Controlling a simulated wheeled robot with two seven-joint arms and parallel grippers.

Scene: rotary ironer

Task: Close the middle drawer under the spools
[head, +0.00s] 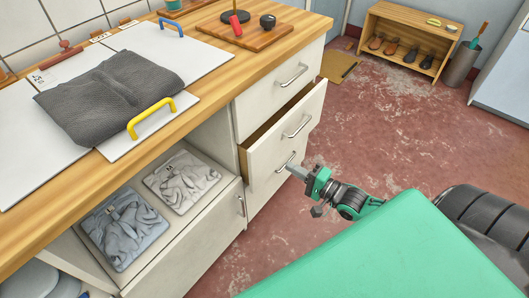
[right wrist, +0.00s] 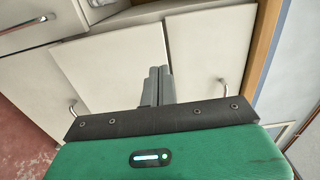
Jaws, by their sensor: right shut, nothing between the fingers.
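The middle drawer (head: 290,128) under the spools stands pulled out in the head view, its wooden inner side showing behind the white front. Its bar handle (head: 297,126) is on that front. A red spool (head: 237,26) and a dark spool (head: 267,21) are on a wooden board on the counter above. My right gripper (head: 293,171) is shut and empty, low in front of the drawer stack, near the bottom handle (head: 285,161); I cannot tell if it touches anything. In the right wrist view its fingers (right wrist: 157,85) are together before white cabinet fronts. My left gripper is out of view.
The top drawer (head: 280,78) is closed. A larger compartment with folded cloths (head: 125,228) is open at lower left. A dark grey cloth (head: 108,95) and a yellow handle (head: 151,117) are on the counter. The red floor (head: 365,120) right of the drawers is clear.

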